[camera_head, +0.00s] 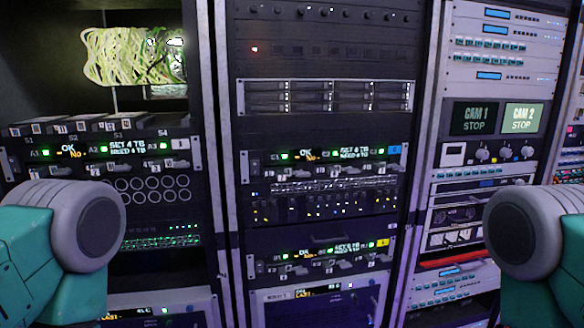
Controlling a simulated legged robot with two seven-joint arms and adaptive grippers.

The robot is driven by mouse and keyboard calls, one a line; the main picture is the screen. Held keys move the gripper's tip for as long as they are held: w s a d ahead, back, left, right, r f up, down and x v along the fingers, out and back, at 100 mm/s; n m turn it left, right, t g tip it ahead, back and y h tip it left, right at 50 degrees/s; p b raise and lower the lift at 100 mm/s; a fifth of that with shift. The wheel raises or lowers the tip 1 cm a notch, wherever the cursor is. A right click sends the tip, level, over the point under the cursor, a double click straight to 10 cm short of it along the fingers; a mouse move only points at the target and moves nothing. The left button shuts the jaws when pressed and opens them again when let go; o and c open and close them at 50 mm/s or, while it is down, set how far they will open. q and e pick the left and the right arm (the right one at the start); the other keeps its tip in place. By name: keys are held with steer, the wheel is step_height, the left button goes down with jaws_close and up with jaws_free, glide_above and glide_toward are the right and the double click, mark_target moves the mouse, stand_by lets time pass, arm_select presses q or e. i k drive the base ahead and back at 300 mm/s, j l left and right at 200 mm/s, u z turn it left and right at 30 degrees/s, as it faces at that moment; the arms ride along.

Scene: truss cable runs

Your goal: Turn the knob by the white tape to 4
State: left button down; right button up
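A white tape tag (180,144) with a dark mark sits at the right end of a black panel (100,150) in the left rack. That panel has green lights, a small screen reading "OK" and "No", and small grey knobs or levers (156,166) along its lower edge. Their settings are too small to read. Similar panels in the middle rack carry a blue tag (395,150) and a yellow tag (382,243). My teal and grey arm parts show at the left and right edges. Neither gripper is in view, and nothing is seen being touched.
A coiled pale cable bundle (135,55) hangs at the upper left. Upright rack posts (219,150) separate the three racks. The right rack holds CAM 1 and CAM 2 screens (474,118) above several round knobs (505,152). My arm covers part of the left rack's lower left.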

mark_target(481, 155)
steer(key=j+z, duration=0.1)
steer(key=z, duration=0.25)
steer(key=j+z, duration=0.1)
steer(key=z, duration=0.25)
steer(key=k+j+z, duration=0.1)
steer(key=z, duration=0.25)
